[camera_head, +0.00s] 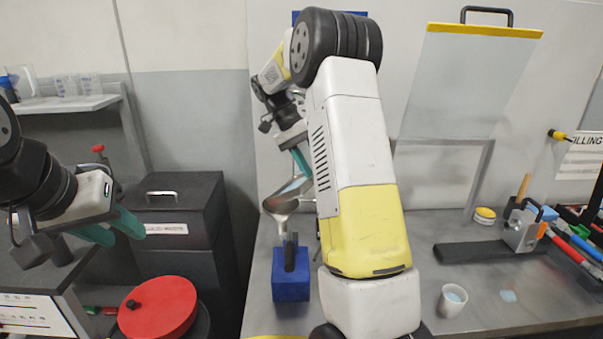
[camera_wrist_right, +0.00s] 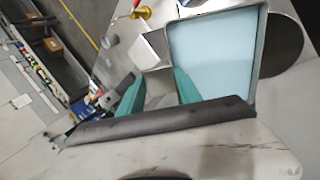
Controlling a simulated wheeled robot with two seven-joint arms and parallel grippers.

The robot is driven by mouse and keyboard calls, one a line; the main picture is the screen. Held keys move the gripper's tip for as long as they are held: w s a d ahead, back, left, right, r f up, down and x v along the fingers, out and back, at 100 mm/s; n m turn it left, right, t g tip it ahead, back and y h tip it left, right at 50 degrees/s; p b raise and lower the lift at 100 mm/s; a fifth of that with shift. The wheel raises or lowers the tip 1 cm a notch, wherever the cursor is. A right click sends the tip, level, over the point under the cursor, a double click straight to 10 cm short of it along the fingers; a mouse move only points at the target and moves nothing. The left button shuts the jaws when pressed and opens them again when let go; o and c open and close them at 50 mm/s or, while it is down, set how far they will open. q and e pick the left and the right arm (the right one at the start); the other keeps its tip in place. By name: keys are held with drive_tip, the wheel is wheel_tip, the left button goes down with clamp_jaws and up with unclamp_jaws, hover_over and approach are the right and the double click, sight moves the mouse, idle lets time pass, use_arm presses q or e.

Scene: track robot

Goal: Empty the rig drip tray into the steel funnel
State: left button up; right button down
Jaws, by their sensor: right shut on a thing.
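The drip tray (camera_wrist_right: 257,60) is a square, pale-rimmed tray holding light blue liquid. It fills the upper right of the right wrist view; a light blue sliver shows in the head view (camera_head: 293,185). My right gripper (camera_wrist_right: 160,88) is shut on the tray's near side, its teal fingers around it. In the head view the right arm hides much of this gripper and the tray. The steel funnel (camera_head: 280,206) stands just below the tray; a dark round shape beyond the tray in the wrist view may be its mouth. My left gripper (camera_head: 113,230) is open and empty at the left.
A blue block (camera_head: 291,275) with a dark upright stands on the bench in front of the funnel. A white cup (camera_head: 452,300) stands right of my right arm. A dark bin (camera_head: 183,215) and a red lid (camera_head: 158,306) are at left. Tools crowd the far right.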

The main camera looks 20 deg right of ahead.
drive_tip(key=shift+w+a+r+g+h, duration=1.1)
drive_tip(key=shift+w+r+g+h, duration=0.1)
drive_tip(key=shift+r+g, duration=0.1)
drive_tip(key=shift+w+a+f+g+h, duration=0.1)
drive_tip(key=shift+w+a+g+h, duration=0.1)
drive_tip(key=shift+g+h, duration=0.1)
drive_tip(key=shift+w+a+r, duration=0.2)
idle(2.3)
